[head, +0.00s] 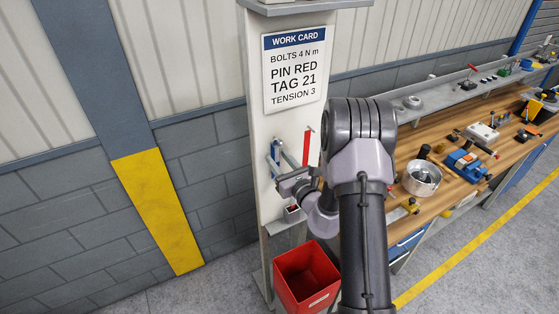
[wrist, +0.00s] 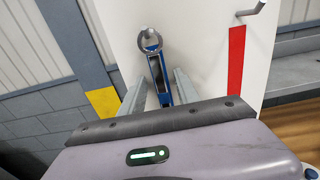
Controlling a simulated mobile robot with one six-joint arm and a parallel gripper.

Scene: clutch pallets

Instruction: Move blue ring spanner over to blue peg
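The blue ring spanner (wrist: 159,76) hangs upright against the white panel in the wrist view. Its silver ring (wrist: 140,42) is around a short peg (wrist: 151,33), and its blue length runs down from there. I cannot tell how much of the blue is handle and how much is a stripe behind it. My gripper (wrist: 161,72) is open, one finger on each side of the spanner, with gaps showing. The lower end is hidden by my gripper's body. In the head view, the blue part (head: 275,152) shows just left of my gripper (head: 284,163).
A red stripe (wrist: 236,62) with an empty metal peg (wrist: 255,9) is to the right on the panel. A work card (head: 294,70) is above. A red bin (head: 305,275) stands below. A cluttered wooden bench (head: 460,185) extends right.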

